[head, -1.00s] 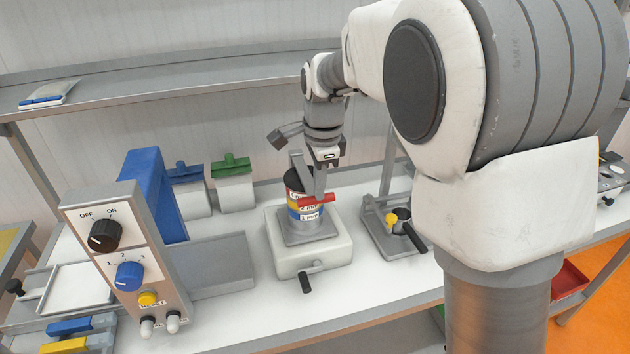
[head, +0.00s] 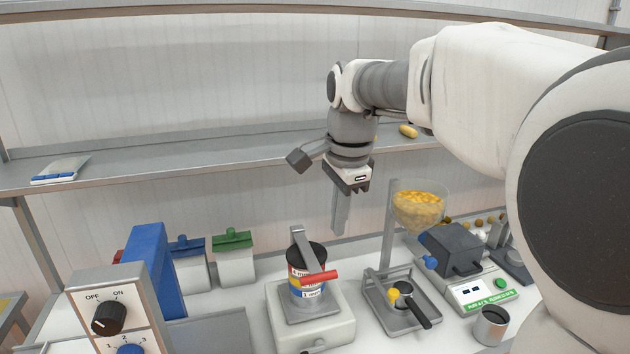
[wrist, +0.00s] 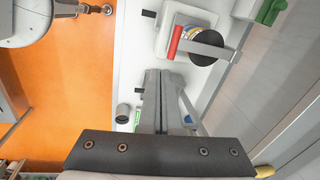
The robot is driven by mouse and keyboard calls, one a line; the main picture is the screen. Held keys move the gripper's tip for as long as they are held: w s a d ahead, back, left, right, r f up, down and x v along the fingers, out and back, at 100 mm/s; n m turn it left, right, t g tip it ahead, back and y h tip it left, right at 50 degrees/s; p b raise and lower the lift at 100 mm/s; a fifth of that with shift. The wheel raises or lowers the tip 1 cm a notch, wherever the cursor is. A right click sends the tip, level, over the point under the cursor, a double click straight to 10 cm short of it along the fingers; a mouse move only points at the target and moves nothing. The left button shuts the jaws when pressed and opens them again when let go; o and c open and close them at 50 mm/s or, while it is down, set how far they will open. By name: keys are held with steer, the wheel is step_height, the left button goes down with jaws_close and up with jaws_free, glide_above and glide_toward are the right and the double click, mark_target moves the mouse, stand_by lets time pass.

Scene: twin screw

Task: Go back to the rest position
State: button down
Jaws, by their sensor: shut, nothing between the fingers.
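My gripper (head: 340,212) hangs in the air above the back of the bench, in front of the shelf. Its fingers are pressed together with nothing between them; in the wrist view the shut fingers (wrist: 162,100) point toward the bench. Below and to the left of it in the head view stands a dark cylinder with coloured label bands (head: 310,283), a metal bracket and a red handle (head: 319,277). It sits on a white base unit (head: 335,329), apart from my gripper. The wrist view also shows the red handle (wrist: 175,42).
A stand with a small pan (head: 408,297), a bowl of yellow pieces (head: 420,207) and a scale (head: 480,290) are to the right. A metal cup (head: 491,326) stands near the front. A control box (head: 112,310) is at left. The shelf (head: 220,152) runs behind.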

steer(key=s+d+f+n+t, duration=0.2)
steer(key=s+d+n, duration=0.2)
steer(key=s, duration=0.6)
steer(key=s+d+f+n+t, duration=0.1)
steer(key=s+d+f+n, duration=0.2)
steer(key=s+n, duration=0.6)
steer(key=shift+s+d+f+t+h, duration=0.2)
steer(key=shift+s+d+t+h, duration=0.15)
steer(key=shift+s+d, duration=0.75)
